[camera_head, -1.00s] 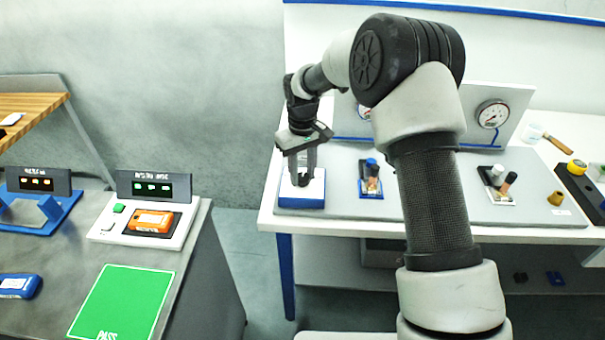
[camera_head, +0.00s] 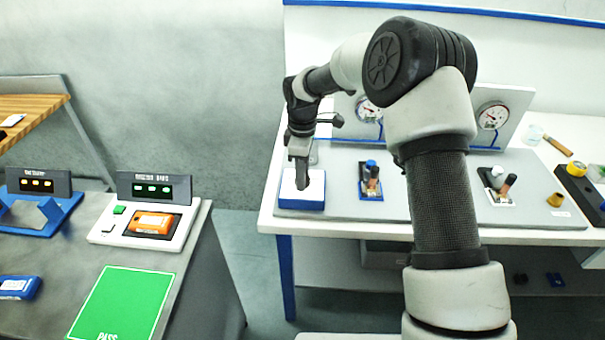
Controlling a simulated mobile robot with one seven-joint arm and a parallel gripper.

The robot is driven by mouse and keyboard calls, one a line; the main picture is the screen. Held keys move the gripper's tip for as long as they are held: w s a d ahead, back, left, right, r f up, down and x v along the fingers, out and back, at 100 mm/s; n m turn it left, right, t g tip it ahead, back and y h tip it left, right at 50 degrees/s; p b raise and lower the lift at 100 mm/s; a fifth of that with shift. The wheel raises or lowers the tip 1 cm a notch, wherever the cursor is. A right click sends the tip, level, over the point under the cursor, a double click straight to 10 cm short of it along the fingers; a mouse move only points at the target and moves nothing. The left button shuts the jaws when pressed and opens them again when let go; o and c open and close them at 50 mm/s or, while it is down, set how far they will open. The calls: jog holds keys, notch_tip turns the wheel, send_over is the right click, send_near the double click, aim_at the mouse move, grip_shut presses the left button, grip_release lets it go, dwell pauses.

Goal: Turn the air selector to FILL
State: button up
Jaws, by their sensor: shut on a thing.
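The air selector appears to be the blue-sided box with a white top (camera_head: 288,192) at the left end of the bench. My gripper (camera_head: 302,184) points down over it and is shut on the small dark selector knob on that top. The fingers hide most of the knob, and its pointer and any FILL lettering cannot be read.
The grey mat (camera_head: 420,205) holds a blue-capped fixture (camera_head: 371,180) and a white-capped fixture (camera_head: 497,182). Two gauges stand on a panel behind, the right one (camera_head: 493,116) clear. A brass piece (camera_head: 556,199) lies at right. My arm crosses the bench's middle.

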jog(key=shift+n, duration=0.6)
jog(key=o, duration=1)
jog(key=shift+o, duration=0.2)
jog(key=shift+r, duration=0.1)
notch_tip(320, 180, up, 17)
jog(key=shift+r, duration=0.15)
